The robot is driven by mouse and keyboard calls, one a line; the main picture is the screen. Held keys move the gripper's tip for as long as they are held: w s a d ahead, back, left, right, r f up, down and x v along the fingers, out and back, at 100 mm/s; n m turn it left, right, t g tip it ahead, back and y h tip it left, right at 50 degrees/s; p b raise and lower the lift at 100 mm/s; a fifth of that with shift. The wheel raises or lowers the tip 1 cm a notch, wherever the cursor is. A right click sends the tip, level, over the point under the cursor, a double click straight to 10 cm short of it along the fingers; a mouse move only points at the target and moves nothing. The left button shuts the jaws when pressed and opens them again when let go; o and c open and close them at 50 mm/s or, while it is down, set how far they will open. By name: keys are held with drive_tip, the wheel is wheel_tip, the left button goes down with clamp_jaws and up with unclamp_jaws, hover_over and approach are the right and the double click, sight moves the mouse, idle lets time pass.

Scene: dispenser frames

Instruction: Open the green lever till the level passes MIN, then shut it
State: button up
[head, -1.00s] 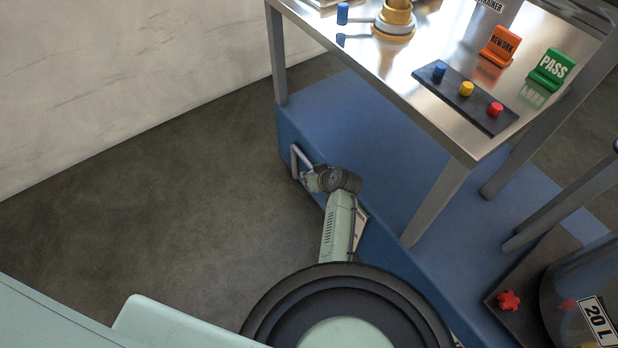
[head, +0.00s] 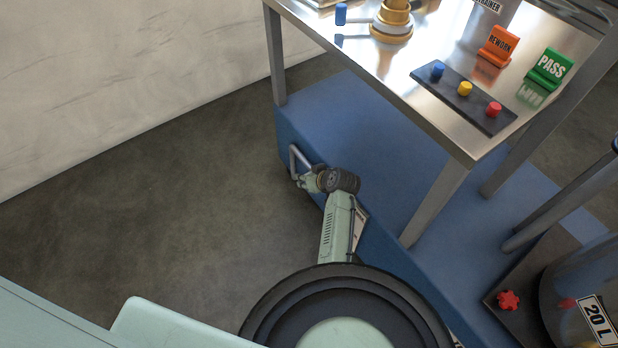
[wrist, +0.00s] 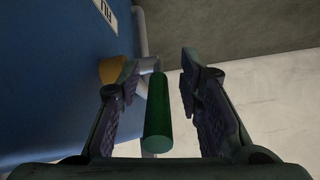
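The green lever (wrist: 157,112) shows in the wrist view as a dark green bar between the two fingers of my gripper (wrist: 160,95). The fingers are open, one on each side of it, with a gap clearly visible on the right and a narrower one on the left. A grey metal piece and a brass-coloured fitting (wrist: 112,69) show behind the left finger, by the blue panel. In the head view my arm reaches down to the side of the blue base; the lever cannot be made out there. No level gauge or MIN mark is in view.
The blue base (head: 365,130) carries a steel table (head: 440,45) with a button strip (head: 464,97), an orange REWORK sign (head: 499,46) and a green PASS sign (head: 550,68). A 20 L container (head: 560,285) stands at lower right. Floor left of the base is clear.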

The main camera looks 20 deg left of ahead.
drive_tip(key=v, duration=1.2)
